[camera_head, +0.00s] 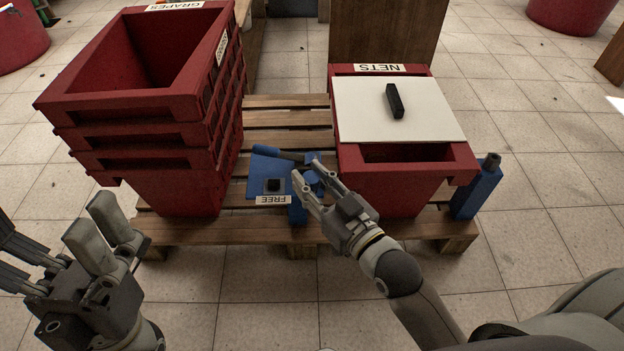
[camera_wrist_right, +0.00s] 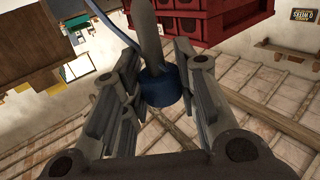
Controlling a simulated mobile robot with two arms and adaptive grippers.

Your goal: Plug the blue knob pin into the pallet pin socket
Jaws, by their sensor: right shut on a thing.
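My right gripper (camera_head: 308,182) is shut on the blue knob pin (camera_head: 313,180), in front of the pallet's middle. In the right wrist view the round blue knob (camera_wrist_right: 161,86) sits between the fingers (camera_wrist_right: 158,95). A grey shaft (camera_wrist_right: 148,35) shows beyond it, and the pin's tip is not clear. A blue stand (camera_head: 298,210) with a plate labelled FREE and a small black square (camera_head: 273,185) is beside the gripper. I cannot tell which blue fixture is the pin socket. My left gripper (camera_head: 65,232) is open and empty.
Stacked red crates (camera_head: 140,110) stand left on the wooden pallet (camera_head: 230,232). A red NETS crate (camera_head: 380,180) stands right, with a white board (camera_head: 430,120) and black bar (camera_head: 395,100) on top. Floor in front is clear.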

